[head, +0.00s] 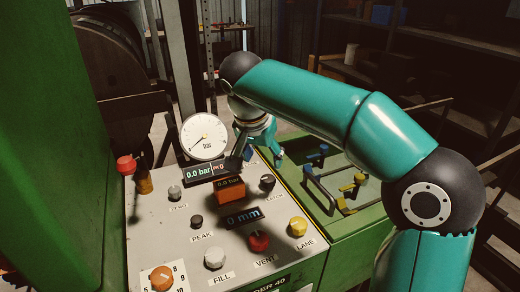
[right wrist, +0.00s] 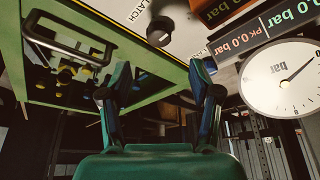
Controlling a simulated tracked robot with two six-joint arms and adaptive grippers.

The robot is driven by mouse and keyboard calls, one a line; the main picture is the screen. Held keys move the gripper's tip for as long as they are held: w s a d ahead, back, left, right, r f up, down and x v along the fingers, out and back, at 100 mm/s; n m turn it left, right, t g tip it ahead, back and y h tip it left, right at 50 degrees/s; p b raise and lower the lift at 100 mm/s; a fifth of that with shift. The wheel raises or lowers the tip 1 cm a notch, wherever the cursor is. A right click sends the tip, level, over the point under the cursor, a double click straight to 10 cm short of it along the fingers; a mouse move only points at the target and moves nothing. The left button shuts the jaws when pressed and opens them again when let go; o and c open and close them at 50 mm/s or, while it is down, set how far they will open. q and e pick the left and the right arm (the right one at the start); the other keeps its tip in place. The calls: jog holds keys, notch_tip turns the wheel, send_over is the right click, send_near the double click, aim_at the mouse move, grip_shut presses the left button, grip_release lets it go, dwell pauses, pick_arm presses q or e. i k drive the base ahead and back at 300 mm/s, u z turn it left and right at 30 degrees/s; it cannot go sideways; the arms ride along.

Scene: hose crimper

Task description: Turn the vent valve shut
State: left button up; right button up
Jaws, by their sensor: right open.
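The vent valve (head: 259,240) is a red knob on the light grey panel, above the label VENT, between the white FILL knob and the yellow LANE knob. I cannot tell how far it is turned. My right gripper (head: 257,150) is open and empty, above the back edge of the panel beside the round gauge, well apart from the vent valve. In the right wrist view its two fingers (right wrist: 160,95) stand apart with nothing between them. The vent valve does not show in that view. My left gripper is not in view.
The dial gauge (head: 204,136) stands at the panel's back, with an orange block (head: 230,188) and 0.0 bar displays near it. Black LATCH (head: 267,182), white FILL (head: 215,258) and yellow LANE (head: 298,226) knobs surround the valve. A green-framed bay (head: 335,223) lies right.

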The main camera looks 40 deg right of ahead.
aim_at(258, 240)
jog(key=k, duration=1)
